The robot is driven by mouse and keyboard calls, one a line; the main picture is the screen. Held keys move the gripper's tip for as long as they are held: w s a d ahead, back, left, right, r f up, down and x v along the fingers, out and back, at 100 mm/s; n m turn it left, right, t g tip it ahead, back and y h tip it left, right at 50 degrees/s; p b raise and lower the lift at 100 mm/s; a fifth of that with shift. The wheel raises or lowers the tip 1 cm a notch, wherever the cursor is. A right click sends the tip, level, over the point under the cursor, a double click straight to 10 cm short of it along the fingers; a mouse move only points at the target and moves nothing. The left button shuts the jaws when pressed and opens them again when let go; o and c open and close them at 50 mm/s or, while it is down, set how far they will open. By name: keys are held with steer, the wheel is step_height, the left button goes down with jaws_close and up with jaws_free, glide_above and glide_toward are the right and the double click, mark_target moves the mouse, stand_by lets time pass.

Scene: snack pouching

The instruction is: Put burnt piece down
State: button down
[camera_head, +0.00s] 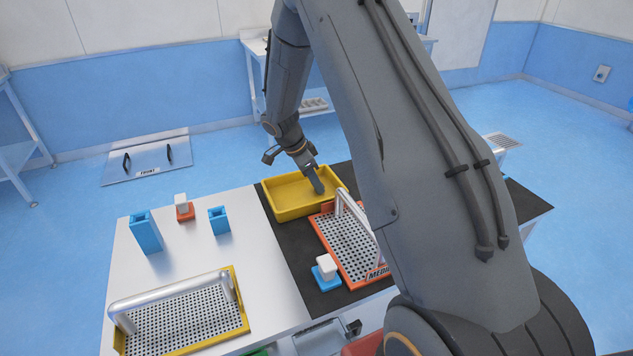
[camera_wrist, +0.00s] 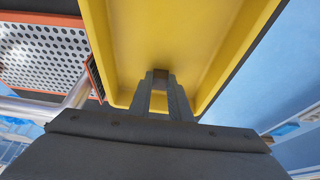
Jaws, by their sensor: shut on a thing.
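My gripper (camera_head: 319,187) points down into the yellow tray (camera_head: 285,212) at the back of the dark counter part. In the wrist view, my gripper (camera_wrist: 160,80) has its two fingers close together over the tray's bare yellow floor (camera_wrist: 172,35). It is shut on the burnt piece, of which only a small dark bit may show between the fingertips. The fingers hide most of it. I cannot tell whether it touches the tray floor. No other piece shows in the tray.
An orange-framed perforated tray (camera_head: 350,250) with a metal handle stands just right of and in front of the yellow tray. A yellow-framed perforated tray (camera_head: 190,318) lies front left. Two blue containers (camera_head: 146,232) (camera_head: 219,221) stand on the white counter. A white-and-blue block (camera_head: 326,271) stands nearby.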

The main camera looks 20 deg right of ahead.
steer(key=shift+f, duration=0.15)
steer(key=c, duration=1.6)
jaws_free()
steer(key=shift+c, duration=0.2)
steer(key=shift+r, duration=0.3)
steer(key=b+v, duration=0.4)
steer(key=v, duration=0.7)
steer(key=s+a+n+y, duration=0.2)
steer(key=s+a+n, duration=0.2)
steer(key=s+n, duration=0.5)
steer(key=s+a+f+n+t+y, duration=0.1)
steer(key=s+a+n, duration=0.3)
steer(key=s+n, duration=0.5)
steer(key=s+y, duration=0.1)
steer(key=s, duration=0.7)
steer(key=shift+s+f, duration=0.15)
steer(key=shift+f, duration=0.2)
